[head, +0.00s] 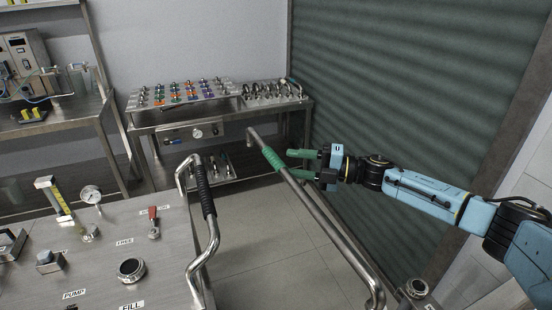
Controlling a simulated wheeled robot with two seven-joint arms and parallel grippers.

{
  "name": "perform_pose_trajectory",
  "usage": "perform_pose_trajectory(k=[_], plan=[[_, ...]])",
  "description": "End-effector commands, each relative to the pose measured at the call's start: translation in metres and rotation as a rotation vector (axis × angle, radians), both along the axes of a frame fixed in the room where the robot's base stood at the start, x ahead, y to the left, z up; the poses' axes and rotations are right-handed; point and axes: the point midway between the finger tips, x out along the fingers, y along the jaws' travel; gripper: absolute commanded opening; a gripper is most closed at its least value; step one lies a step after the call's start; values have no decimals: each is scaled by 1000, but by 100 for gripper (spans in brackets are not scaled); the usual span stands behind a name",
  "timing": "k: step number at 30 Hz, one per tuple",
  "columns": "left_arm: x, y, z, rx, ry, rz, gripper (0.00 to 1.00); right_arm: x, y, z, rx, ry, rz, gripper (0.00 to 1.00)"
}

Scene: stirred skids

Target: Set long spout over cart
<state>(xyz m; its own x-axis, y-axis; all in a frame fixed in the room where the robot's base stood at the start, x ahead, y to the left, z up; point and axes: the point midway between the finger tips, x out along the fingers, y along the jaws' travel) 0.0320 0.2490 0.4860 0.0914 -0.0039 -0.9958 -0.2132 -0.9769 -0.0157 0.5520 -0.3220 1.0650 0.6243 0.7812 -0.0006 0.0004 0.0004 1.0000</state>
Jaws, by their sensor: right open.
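The long spout (325,220) is a long steel pipe with a green sleeve (272,158) near its far end. It runs slantwise from the back table down to the lower right, with a bent end at each side. My right gripper (290,163) has green fingers and is open just right of the sleeve. I cannot tell whether its fingertips touch the pipe. My left gripper is out of view. I cannot tell which unit is the cart; a steel-topped unit (110,220) with PUMP, FREE and FILL labels stands at the lower left.
A shorter bent pipe with a black grip (208,195) stands at the steel unit's right edge. A back table (150,122) holds coloured fittings and several spouts. A ribbed green shutter (400,90) is behind my right arm. Grey floor (285,235) lies between.

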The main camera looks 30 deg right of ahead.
Motion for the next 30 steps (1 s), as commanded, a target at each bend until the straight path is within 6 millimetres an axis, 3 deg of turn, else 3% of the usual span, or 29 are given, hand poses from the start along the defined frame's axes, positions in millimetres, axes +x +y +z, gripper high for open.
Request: perform_pose_trajectory(k=[3, 9, 21, 30], plan=[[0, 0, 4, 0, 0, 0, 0, 15, 19, 2, 3, -3, 0, 43], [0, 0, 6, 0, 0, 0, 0, 31, 38, 1, 1, -1, 0, 43], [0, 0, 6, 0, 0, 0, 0, 36, 44, 0, 0, 0, -2, 43], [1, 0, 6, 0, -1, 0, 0, 36, 44, 0, 0, 0, -1, 5]])
